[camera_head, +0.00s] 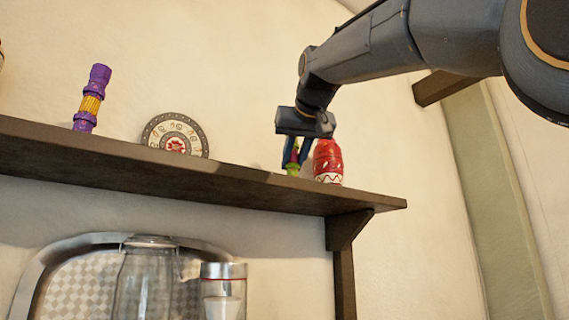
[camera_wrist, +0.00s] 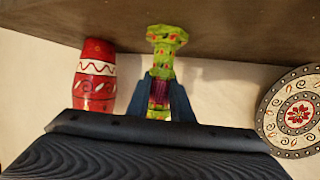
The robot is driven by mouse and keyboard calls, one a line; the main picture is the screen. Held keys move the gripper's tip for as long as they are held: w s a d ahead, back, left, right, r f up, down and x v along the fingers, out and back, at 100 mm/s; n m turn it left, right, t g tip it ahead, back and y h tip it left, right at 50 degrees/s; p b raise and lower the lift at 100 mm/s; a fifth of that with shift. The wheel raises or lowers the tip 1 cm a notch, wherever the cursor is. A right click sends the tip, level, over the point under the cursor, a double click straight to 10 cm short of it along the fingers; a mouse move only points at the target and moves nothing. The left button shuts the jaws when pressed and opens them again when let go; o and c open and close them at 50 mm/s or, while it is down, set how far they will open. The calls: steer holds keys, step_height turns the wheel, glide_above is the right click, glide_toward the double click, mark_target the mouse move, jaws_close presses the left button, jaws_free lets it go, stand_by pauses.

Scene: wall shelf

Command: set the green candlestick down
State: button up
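The green candlestick (camera_wrist: 167,38) has red specks and a purple-red middle. In the wrist view, which shows the shelf at the top, it stands between the two fingers of my gripper (camera_wrist: 161,98). The fingers sit close against its sides and look shut on it. In the head view my gripper (camera_head: 297,152) points down over the right part of the wall shelf (camera_head: 270,192). The candlestick's green foot (camera_head: 293,169) shows below the fingers, at the shelf's top edge. I cannot tell whether it touches the shelf. The candlestick looks upright.
A red and white painted vase (camera_head: 328,162) stands close on the right of the candlestick. A round patterned plate (camera_head: 175,133) leans on the wall to the left. A purple candlestick (camera_head: 92,99) stands farther left. The shelf between plate and gripper is clear.

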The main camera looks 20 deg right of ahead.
steer(key=o, duration=0.4)
steer(key=shift+c, duration=0.2)
steer(key=shift+r, duration=0.1)
steer(key=shift+s+r, duration=0.1)
steer(key=shift+r, duration=0.05)
steer(key=b+v, duration=0.3)
steer(key=v, duration=0.8)
steer(key=shift+s+b, duration=0.35)
steer(key=shift+s, duration=0.05)
steer(key=shift+w, duration=0.1)
